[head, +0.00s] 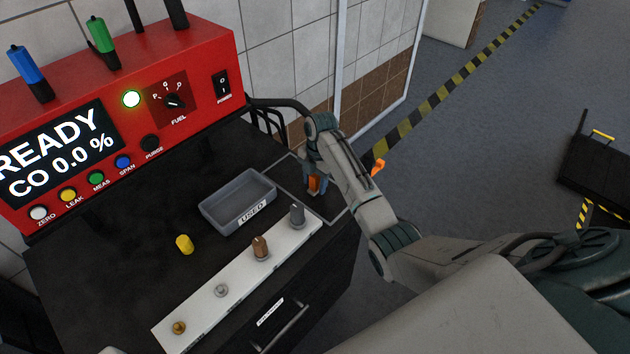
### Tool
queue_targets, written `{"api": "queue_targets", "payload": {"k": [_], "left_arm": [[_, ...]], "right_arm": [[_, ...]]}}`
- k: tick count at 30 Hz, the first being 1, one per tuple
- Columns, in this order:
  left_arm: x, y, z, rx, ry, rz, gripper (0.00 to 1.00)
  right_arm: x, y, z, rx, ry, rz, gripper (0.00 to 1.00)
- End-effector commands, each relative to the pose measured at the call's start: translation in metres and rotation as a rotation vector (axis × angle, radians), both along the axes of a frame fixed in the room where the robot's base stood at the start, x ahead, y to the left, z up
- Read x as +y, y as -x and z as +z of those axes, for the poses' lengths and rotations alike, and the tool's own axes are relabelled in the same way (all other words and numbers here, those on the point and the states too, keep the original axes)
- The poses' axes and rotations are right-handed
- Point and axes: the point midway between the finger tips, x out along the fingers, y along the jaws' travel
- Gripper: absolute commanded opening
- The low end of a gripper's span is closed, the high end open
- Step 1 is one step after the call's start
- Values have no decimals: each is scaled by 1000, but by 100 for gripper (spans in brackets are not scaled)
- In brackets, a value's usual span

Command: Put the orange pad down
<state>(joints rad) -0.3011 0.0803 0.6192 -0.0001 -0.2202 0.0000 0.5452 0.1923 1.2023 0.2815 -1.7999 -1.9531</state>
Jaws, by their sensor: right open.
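A small orange pad (314,185) shows at the right end of the black bench top, by a thin-outlined square (335,212). My right gripper (314,184) reaches down over it from the right. Its jaws are open, with the orange pad between or just beside the fingertips. The fingers partly hide the pad, and I cannot tell whether it touches the bench. My left gripper is not in view.
A grey tray (207,212) marked USED sits left of my right gripper. A white strip (195,315) holds several fittings along the front. A yellow cap (184,244) lies nearby. The red analyser (190,50) reads READY. A second orange piece (378,167) shows beside my right arm.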

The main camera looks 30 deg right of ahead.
Motion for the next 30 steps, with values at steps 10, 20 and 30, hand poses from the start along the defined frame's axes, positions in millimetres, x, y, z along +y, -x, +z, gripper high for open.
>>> {"api": "queue_targets", "payload": {"k": [10, 20, 30], "left_arm": [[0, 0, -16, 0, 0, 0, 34], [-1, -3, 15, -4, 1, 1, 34], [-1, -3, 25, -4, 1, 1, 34]], "right_arm": [[-6, -3, 45, -7, 1, 0, 45], [-12, -4, 110, 0, -1, 0, 45], [-14, -5, 121, 0, 0, 0, 45]]}}
